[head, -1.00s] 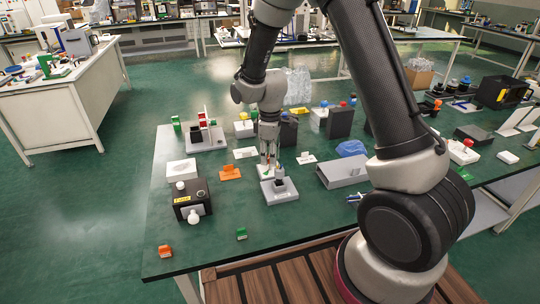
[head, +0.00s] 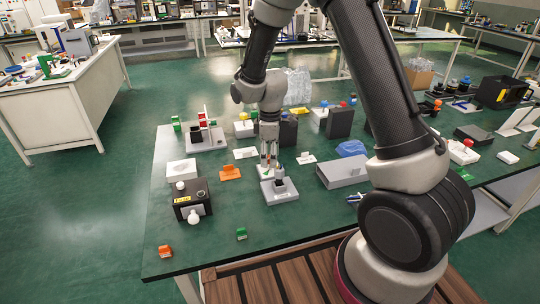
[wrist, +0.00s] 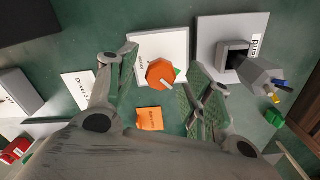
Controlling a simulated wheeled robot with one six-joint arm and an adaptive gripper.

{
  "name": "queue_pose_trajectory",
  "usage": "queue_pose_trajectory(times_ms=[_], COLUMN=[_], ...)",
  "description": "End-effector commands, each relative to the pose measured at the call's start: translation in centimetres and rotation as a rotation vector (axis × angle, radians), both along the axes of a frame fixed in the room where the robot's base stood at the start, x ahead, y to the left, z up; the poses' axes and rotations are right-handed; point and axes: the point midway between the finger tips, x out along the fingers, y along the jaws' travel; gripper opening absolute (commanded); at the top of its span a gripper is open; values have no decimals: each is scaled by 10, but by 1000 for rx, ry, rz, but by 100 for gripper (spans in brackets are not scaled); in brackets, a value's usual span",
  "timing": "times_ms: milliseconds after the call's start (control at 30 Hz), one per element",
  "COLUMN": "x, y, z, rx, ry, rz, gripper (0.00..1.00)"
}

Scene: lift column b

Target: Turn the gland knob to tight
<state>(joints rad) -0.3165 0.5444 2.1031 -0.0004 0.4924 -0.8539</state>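An orange, many-sided knob (wrist: 161,74) with a pale mark on one side sits on a white square plate (wrist: 174,45). A bit of green shows beside the knob on the plate. I take it for the gland knob. My gripper (wrist: 162,84) is open, with one finger on each side of the knob; a gap shows on both sides. I cannot tell how far the fingertips are above the plate. In the head view my gripper (head: 268,166) points down over the table and largely hides the knob and its plate.
A grey fixture (head: 279,196) with a dark block stands close beside the plate. An orange tag (head: 230,173) and a white label card (head: 245,153) lie nearby. The table's front left is mostly clear.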

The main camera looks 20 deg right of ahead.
Motion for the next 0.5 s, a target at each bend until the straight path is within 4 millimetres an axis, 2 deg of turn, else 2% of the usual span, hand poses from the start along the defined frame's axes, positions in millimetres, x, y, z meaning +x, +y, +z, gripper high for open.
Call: queue_pose_trajectory(times_ms=[267,367,500], x=[0,0,1], y=[0,0,0], z=[2,13,42], rx=[0,1,1], ry=[0,-1,-4], rz=[0,0,0], gripper=[51,51,51])
